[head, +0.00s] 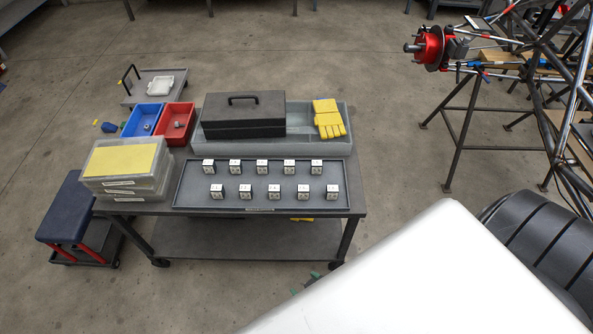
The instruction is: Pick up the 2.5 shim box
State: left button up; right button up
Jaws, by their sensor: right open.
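Several small white-and-dark shim boxes (262,167) stand in two rows in a shallow dark tray (192,201) on the grey cart. Their printed labels are too small to read, so I cannot tell which one is the 2.5 box. My right gripper (314,279) shows only as small greenish fingertips at the bottom middle, apart and empty. It appears in front of the cart, below the tray in the picture, and touches no box. The rest of it is hidden behind a large white surface. My left gripper is not in view.
A dark case (242,115) and yellow gloves (328,118) lie behind the tray. Blue (142,120) and red (175,123) bins and stacked clear boxes (126,168) are at left. A padded stool (77,212) stands left; a tube chassis (553,110) stands right. Open floor lies between cart and chassis.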

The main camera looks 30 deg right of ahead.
jog(key=w+r+m+t+h+b, duration=0.2)
jog(key=w+r+t+h+b, duration=0.15)
jog(key=w+b, duration=0.4)
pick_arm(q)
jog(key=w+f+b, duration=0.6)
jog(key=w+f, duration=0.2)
pick_arm(e)
jog(key=m+t+h, duration=0.2)
jog(key=m+h, duration=0.4)
jog(key=h, duration=0.1)
send_near(304, 190)
jog(key=b+x, duration=0.1)
jog(key=x, duration=0.3)
jog(key=shift+w+d+f, duration=0.15)
jog(key=shift+w+d, duration=0.05)
jog(key=shift+d, duration=0.2)
jog(key=x, duration=0.2)
jog(key=b+x, duration=0.1)
jog(key=x, duration=0.1)
jog(key=shift+w+a, duration=0.1)
jog(key=shift+w, duration=0.55)
jog(key=c, duration=1)
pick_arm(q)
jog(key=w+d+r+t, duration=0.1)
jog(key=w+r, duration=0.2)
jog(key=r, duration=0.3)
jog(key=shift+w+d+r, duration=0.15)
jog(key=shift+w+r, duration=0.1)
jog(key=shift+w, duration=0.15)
